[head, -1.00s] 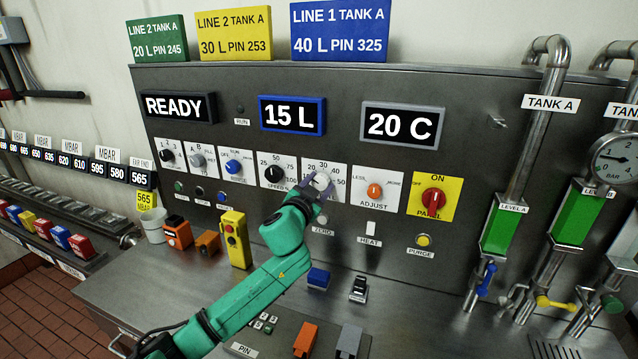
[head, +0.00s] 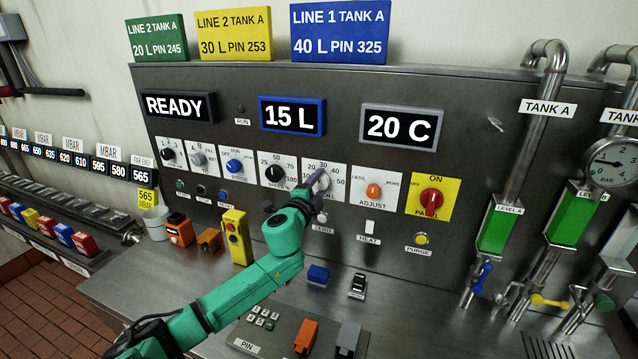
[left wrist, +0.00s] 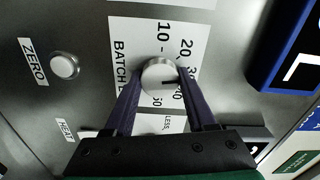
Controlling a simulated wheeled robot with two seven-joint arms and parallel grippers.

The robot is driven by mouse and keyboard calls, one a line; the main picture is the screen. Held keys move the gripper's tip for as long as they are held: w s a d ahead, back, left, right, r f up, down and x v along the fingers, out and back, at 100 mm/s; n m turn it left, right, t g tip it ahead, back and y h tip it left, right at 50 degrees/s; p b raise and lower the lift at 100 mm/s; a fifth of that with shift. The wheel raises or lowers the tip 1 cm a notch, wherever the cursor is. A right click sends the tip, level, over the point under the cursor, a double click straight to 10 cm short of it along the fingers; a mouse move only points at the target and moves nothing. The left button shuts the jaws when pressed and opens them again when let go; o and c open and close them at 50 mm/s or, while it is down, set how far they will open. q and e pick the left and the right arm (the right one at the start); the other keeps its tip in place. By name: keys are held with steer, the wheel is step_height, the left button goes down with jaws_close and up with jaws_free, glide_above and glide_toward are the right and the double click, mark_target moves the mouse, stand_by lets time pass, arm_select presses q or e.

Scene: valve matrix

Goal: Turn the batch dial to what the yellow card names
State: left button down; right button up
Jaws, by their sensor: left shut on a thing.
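The yellow card (head: 234,34) stands on top of the panel and reads LINE 2 TANK A, 30 L, PIN 253. The batch dial is a silver round knob (head: 323,182) on a white plate (head: 340,191) marked 10 to 50. My left gripper (head: 318,184) is shut on it. In the left wrist view, its dark fingers (left wrist: 163,92) press the knob (left wrist: 158,72) from both sides. The black pointer line on the knob aims right in that view, towards the 30 to 40 side. A finger partly hides the numbers, so the exact setting is unclear. My right gripper is not in view.
The blue-framed display (head: 292,116) reads 15 L. The speed dial (head: 276,173) is to the left, and the orange adjust dial (head: 373,190) is to the right. The white zero button (head: 322,217) sits just below. Green and blue cards flank the yellow one.

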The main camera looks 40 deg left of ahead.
arm_select(q)
steer(key=shift+m, duration=0.9)
steer(key=shift+f, duration=0.1)
steer(key=shift+c, duration=1.1)
jaws_free()
steer(key=shift+s, duration=0.15)
steer(key=shift+s+d, duration=0.15)
steer(key=shift+s, duration=0.1)
steer(key=b+v, duration=0.2)
steer(key=v, duration=1.1)
steer(key=shift+s+d+b, duration=0.2)
steer(key=shift+s+b, duration=0.15)
